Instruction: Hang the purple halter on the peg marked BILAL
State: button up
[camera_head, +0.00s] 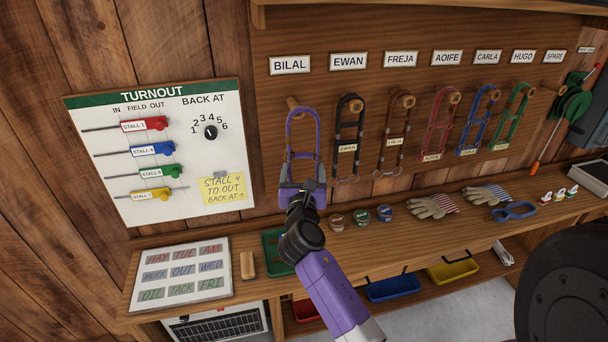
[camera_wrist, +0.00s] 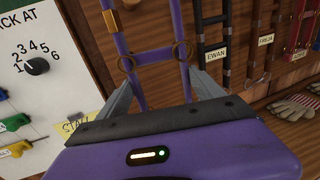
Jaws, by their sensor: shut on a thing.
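The purple halter (camera_head: 303,138) is upright in front of the wooden board, below the BILAL label (camera_head: 290,65). Its top loop is at the BILAL peg (camera_head: 292,103); I cannot tell whether the loop is around the peg or just in front of it. My gripper (camera_head: 303,190) is shut on the lower part of the halter. In the wrist view, the halter's two purple straps (camera_wrist: 184,50) and a crosspiece with brass rings rise between my fingers (camera_wrist: 165,92). The halter's top is out of that view.
Halters hang to the right, the nearest a dark one (camera_head: 347,135) under EWAN. The turnout board (camera_head: 160,150) is on the left. The bench (camera_head: 400,245) below holds tins (camera_head: 361,215), gloves (camera_head: 432,206), a green tray (camera_head: 272,247) and a letter board (camera_head: 182,272).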

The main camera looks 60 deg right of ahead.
jog(key=w+d+f+b, duration=0.1)
jog(key=w+d+b, duration=0.4)
jog(key=w+d, duration=0.1)
jog(key=shift+w+d+f, duration=0.2)
jog(key=shift+w+d, duration=0.05)
jog(key=shift+d, duration=0.65)
dwell(0.6)
dwell(0.6)
jog(key=o, duration=1.8)
jog(key=shift+f, duration=0.1)
jog(key=shift+f, duration=0.1)
jog(key=b+v, duration=0.1)
jog(key=v, duration=0.5)
jog(key=shift+a, duration=0.2)
jog(key=shift+s+a, duration=0.4)
jog(key=shift+a, duration=0.2)
